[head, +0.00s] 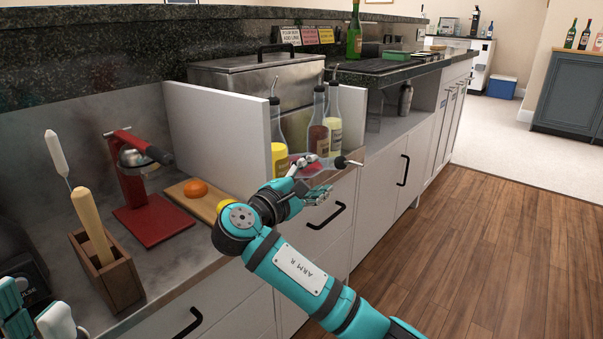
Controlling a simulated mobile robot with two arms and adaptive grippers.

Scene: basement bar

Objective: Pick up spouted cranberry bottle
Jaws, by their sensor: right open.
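A bottle with red contents (311,171) appears to lie on its side in the bottle well, its dark pour spout (341,162) pointing right past the front edge. Its body is partly hidden by my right gripper (317,179), which is open at the well's front, its fingers close to the bottle. I cannot tell whether they touch. Behind it stand a spouted bottle with reddish-brown contents (318,136), another spouted bottle (334,110), and a yellow bottle (278,150). Which red one is cranberry is unclear from the labels. My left gripper (38,318) is cut off at the lower left.
White panels (222,130) flank the well. Left on the counter are a red juicer (140,185), a cutting board with an orange (196,189), and a wooden holder with tools (108,274). A steel bin (255,80) stands behind. The wooden floor (480,250) is clear.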

